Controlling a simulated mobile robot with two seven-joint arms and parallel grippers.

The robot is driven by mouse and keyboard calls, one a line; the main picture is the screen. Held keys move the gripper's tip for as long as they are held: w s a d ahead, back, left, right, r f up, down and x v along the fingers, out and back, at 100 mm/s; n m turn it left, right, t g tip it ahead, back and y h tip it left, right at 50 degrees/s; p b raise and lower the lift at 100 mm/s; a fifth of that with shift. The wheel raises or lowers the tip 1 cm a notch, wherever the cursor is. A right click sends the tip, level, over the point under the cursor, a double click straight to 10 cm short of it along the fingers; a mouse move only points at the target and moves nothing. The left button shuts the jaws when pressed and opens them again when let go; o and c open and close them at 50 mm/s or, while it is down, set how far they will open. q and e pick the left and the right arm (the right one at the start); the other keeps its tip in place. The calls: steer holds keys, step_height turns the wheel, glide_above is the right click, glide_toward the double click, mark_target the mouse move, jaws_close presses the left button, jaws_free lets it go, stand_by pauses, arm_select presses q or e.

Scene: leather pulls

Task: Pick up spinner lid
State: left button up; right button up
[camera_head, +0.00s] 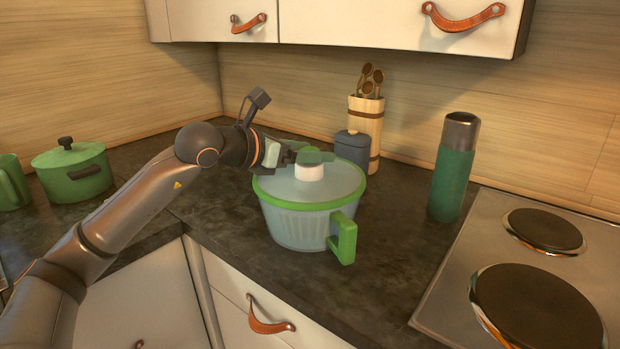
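The salad spinner (296,229) stands upright on the dark counter, with a clear bowl and a green handle at its front right. Its lid (338,184) is on the bowl, translucent with a green rim and a white and green knob (311,171) on top. My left gripper (296,157) comes in from the left and is at the knob, over the left part of the lid. Its fingertips are small and overlap the green knob top, so I cannot tell whether they are closed on it. My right gripper is not in view.
A blue-grey jar (352,147) and a wooden utensil holder (365,120) stand close behind the spinner. A green bottle (453,170) stands right, beside the stove (487,251). A green pot (74,172) and green mug (12,184) are at left. Cabinets (400,25) hang above.

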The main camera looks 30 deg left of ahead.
arm_select(q)
jaws_close()
stand_by(0.3)
stand_by(0.8)
